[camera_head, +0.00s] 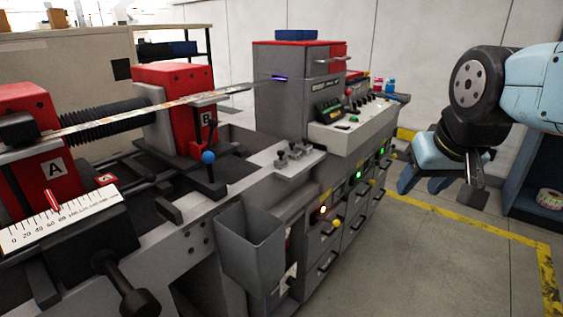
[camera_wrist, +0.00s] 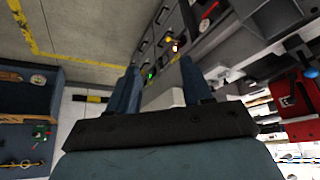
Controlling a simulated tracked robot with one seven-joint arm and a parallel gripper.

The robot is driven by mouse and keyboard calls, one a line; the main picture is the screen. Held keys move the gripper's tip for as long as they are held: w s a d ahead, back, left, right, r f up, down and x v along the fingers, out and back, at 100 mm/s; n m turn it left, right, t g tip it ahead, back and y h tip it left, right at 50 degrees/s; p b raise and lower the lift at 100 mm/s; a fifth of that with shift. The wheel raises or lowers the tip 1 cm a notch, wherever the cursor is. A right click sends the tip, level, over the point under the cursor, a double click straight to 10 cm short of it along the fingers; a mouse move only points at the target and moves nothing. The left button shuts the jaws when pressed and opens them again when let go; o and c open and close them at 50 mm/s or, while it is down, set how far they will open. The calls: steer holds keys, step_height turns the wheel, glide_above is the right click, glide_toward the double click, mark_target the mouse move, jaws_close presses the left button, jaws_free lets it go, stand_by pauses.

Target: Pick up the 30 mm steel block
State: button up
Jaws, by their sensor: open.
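Several small grey metal pieces (camera_head: 293,152) sit on a light grey plate (camera_head: 265,157) at the middle of the machine in the head view. They look like steel blocks, but they are too small to tell which is the 30 mm one. My gripper (camera_head: 440,186) is at the right of the head view, in the air over the floor side of the machine, well apart from the pieces. Its two blue fingers are spread and empty. In the wrist view my gripper (camera_wrist: 158,85) shows the gap between the fingers, and I cannot make out the block there.
A lever with a blue knob (camera_head: 208,157) stands left of the plate. A grey open bin (camera_head: 250,247) hangs on the machine's front. A control panel (camera_head: 350,117) and red-topped cabinet (camera_head: 300,70) rise behind. Red carriages A (camera_head: 42,150) and B (camera_head: 180,85) are further left. A dark blue shelf (camera_head: 540,150) stands at right.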

steer(key=w+a+f+t, duration=0.2)
steer(key=w+f+t, duration=0.1)
steer(key=w, duration=1.2)
steer(key=n+t+y, duration=0.6)
steer(key=t+y, duration=0.1)
steer(key=y, duration=0.1)
glide_toward(282, 153)
steer(key=x, duration=0.6)
steer(key=shift+a+f, duration=0.2)
steer(key=shift+a, duration=0.05)
steer(key=shift+d+x, duration=0.1)
steer(key=shift+x, duration=1.15)
steer(key=shift+d+x, duration=0.15)
steer(key=shift+x, duration=1.15)
steer(key=shift+w+r, duration=0.1)
steer(key=shift+r, duration=0.05)
jaws_close()
